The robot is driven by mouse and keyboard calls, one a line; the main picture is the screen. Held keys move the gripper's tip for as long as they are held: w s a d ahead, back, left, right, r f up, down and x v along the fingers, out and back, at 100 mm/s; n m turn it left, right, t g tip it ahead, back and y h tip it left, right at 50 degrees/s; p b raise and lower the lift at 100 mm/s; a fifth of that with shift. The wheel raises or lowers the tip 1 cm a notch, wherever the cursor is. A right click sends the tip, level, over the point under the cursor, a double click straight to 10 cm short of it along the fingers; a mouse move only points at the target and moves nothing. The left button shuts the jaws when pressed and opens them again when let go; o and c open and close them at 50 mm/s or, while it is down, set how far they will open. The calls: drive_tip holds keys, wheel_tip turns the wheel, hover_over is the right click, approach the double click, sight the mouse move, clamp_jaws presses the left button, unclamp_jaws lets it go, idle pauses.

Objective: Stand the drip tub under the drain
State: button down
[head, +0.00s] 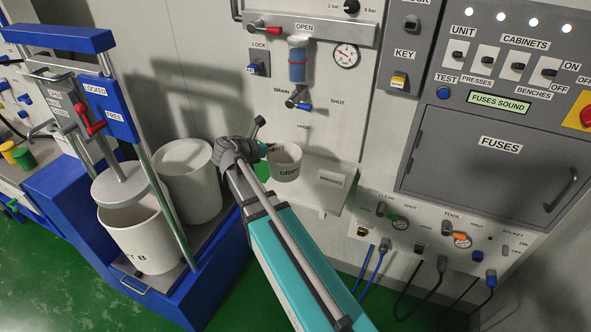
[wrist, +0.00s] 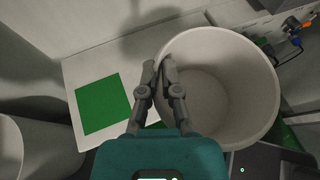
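The drip tub (head: 286,166), a small pale open tub with dark lettering, is in front of the wall panel, below the drain valve (head: 298,98). In the wrist view the tub (wrist: 225,100) is upright or nearly so and looks empty. My gripper (wrist: 160,68) is closed on its left wall, one finger inside the rim and one outside. In the head view my gripper (head: 258,150) is at the tub's left side. A white ledge with a green square (wrist: 104,104) lies left of the tub. The tub seems held above the ledge; its base is hidden.
A blue press frame (head: 120,120) with a drum (head: 145,236) and another pale drum (head: 188,182) stand left of my arm. The sight glass (head: 298,60) and gauge (head: 346,55) are above the drain. Hoses (head: 374,268) hang at lower right.

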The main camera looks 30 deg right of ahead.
drive_tip(key=shift+w, duration=0.15)
drive_tip(key=shift+d, duration=0.1)
idle(0.3)
drive_tip(key=w+d+f+b, duration=0.8)
drive_tip(key=w+f+b, duration=0.1)
drive_tip(key=w, duration=0.1)
drive_tip(key=shift+d, duration=0.3)
idle(0.3)
